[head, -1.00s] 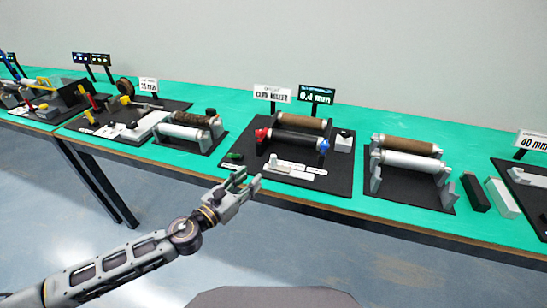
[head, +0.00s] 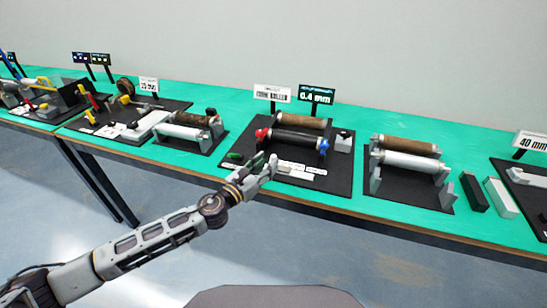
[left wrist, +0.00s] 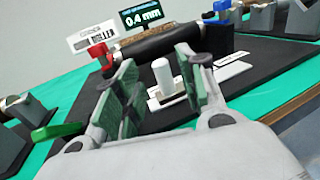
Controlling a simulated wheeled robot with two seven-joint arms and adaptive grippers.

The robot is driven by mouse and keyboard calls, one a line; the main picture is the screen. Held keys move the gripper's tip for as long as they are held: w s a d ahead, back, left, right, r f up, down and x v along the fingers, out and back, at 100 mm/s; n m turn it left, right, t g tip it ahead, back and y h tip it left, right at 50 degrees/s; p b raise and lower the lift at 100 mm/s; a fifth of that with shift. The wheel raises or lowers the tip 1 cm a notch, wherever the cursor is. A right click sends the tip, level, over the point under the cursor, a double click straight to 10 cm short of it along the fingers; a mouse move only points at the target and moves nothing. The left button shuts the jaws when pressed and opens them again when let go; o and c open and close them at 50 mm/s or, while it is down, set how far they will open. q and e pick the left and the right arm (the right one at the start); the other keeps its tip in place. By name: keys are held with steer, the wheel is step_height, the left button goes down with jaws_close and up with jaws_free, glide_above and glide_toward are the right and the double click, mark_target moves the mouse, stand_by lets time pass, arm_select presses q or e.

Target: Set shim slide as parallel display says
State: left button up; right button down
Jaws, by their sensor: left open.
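The dark display (head: 316,95) reads "0.4 mm"; it also shows in the left wrist view (left wrist: 141,16). It stands behind the roller board (head: 335,185), beside a white sign that seems to read "CURE ROLLER". A white upright knob (left wrist: 162,77) stands on a pale slide strip at the board's front. My left gripper (head: 265,163) is over the front of this board, and hides the knob in the head view. In the left wrist view its open green-padded fingers (left wrist: 160,88) frame the knob, with gaps on both sides. I cannot tell the depth. My right gripper is out of view.
A black roller (head: 297,139) with red and blue ends lies behind the slide. A green lever (head: 236,156) is just left of my gripper. A neighbouring board with a white roller (head: 410,162) stands to the right. Bare green table lies between the boards.

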mark_target(272, 159)
arm_select(q)
steer(key=shift+x, duration=2.25)
jaws_close()
